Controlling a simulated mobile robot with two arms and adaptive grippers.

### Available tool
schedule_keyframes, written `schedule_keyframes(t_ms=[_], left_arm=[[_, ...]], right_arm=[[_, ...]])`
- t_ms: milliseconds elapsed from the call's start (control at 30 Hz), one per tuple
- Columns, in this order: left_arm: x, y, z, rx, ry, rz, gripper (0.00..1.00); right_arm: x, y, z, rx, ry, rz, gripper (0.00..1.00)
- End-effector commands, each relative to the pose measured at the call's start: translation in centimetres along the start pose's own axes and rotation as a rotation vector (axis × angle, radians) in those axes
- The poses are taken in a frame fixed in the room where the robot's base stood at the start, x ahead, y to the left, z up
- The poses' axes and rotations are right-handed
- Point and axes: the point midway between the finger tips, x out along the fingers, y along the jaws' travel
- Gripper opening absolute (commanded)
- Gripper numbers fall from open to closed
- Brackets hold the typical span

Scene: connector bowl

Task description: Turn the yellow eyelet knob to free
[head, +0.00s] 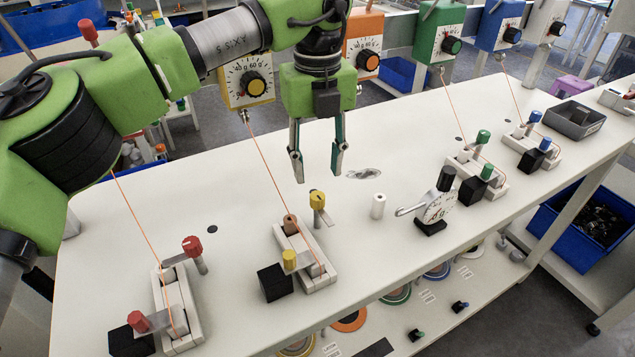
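Two yellow knobs belong to the yellow station. The rear yellow knob (317,199) stands upright on a metal post beside the white block fixture (318,282). The front yellow knob (289,259) sits on a metal plate at the fixture's front left. No label shows which one is the eyelet knob. An orange thread runs from the yellow dial box (247,80) down to the fixture. My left gripper (318,176) points down with its two fingers apart and empty, just above the rear yellow knob in the picture. My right gripper is not in view.
A red-knob fixture (192,305) stands to the left, with its own thread. A white cylinder (377,206) and a small gauge on a black base (431,226) stand to the right. Green- and blue-knob fixtures are farther right. The table (210,180) is clear behind the yellow fixture.

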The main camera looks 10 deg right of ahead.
Motion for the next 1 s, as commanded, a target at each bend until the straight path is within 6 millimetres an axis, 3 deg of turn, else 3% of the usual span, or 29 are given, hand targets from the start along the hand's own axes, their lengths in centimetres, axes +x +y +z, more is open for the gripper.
schedule_keyframes(t_ms=[100,300,733,867,1000], left_arm=[[-2.5,0.0,0.1,-0.001,-0.002,-0.001,0.37],[-4.8,0.0,0.1,-0.001,-0.002,0.000,0.37],[-5.5,0.0,0.0,0.000,0.000,0.000,0.37],[-7.4,0.0,0.0,-0.001,-0.001,0.000,0.37],[-11.5,0.0,0.1,-0.001,-0.001,0.000,0.37]], right_arm=[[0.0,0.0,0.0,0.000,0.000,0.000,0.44],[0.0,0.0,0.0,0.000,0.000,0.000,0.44],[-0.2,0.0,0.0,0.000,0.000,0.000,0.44],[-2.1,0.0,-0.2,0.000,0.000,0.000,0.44],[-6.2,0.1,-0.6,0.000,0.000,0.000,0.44]])
